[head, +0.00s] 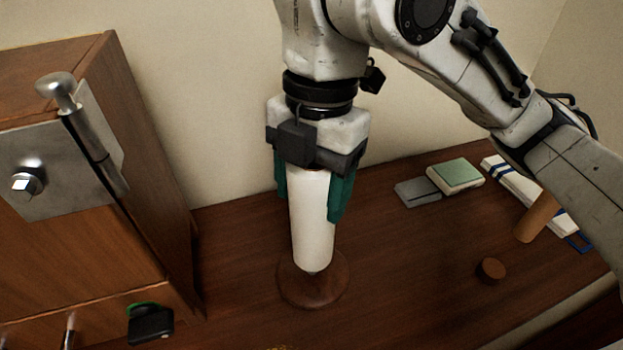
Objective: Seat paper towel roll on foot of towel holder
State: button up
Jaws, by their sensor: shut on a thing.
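The white paper towel roll (312,225) stands roughly upright under my gripper (314,190). The green fingers of my gripper are shut on its upper part, one on each side. The round brown foot of the towel holder (313,297) lies on the wooden desk directly below the roll. The roll's lower end overlaps the middle of the foot in the head view. I cannot tell whether it touches the foot or hangs slightly above it. Any post of the holder is hidden by the roll.
A wooden cabinet (150,160) with a metal fitting (60,170) stands at the left. A black item (150,322) is at lower left. At the right are a green-topped block (456,175), a grey box (417,192), a tan cylinder (537,218) and a brown disc (491,270).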

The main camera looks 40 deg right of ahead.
jog(key=shift+f+b, duration=1.35)
jog(key=shift+f, duration=1.15)
jog(key=o, duration=1)
jog(key=shift+r, duration=0.1)
notch_tip(320, 180, up, 11)
jog(key=d+p, duration=0.1)
jog(key=p, duration=0.1)
jog(key=shift+w+f, duration=0.2)
jog(key=shift+w, duration=0.05)
jog(key=shift+d, duration=0.1)
